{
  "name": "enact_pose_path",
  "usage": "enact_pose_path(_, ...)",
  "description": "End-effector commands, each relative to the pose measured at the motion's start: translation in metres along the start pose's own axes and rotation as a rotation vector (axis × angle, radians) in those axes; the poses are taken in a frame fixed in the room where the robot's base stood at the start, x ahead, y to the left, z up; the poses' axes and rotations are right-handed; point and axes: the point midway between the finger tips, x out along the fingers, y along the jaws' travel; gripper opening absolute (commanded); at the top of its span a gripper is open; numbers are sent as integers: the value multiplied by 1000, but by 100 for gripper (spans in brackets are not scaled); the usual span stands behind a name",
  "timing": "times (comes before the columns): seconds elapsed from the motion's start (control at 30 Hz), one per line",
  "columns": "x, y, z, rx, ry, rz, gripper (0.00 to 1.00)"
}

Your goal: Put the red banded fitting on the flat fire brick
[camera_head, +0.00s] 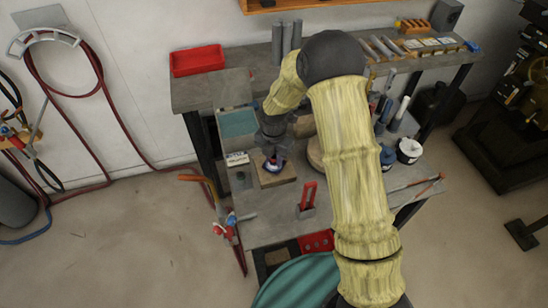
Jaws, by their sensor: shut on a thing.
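My gripper (273,153) points down over the left part of the workbench, at the end of my yellow-sleeved arm. It is shut on a small fitting (274,164), which shows dark with reddish and pale parts just below the fingers. The fitting is directly over the flat fire brick (281,180), a tan slab lying on the bench. Whether the fitting touches the brick or hangs slightly above it, I cannot tell. The gripper hides the upper part of the fitting and the far side of the brick.
A small white box (237,159) stands left of the brick, near a teal-lined tray (238,123). A red upright tool (307,196) stands to the front right. A round wooden piece (315,154) lies to the right, partly behind my arm. Bare bench lies in front.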

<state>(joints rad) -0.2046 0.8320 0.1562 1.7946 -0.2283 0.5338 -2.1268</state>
Motion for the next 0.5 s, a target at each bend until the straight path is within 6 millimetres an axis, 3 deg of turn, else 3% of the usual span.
enact_pose_path(0.43, 9, 0, 0, 0, -1, 1, 0)
enact_pose_path(0.47, 9, 1, 0, -1, -1, 1, 29)
enact_pose_path(0.5, 9, 1, 0, -2, -1, 1, 37)
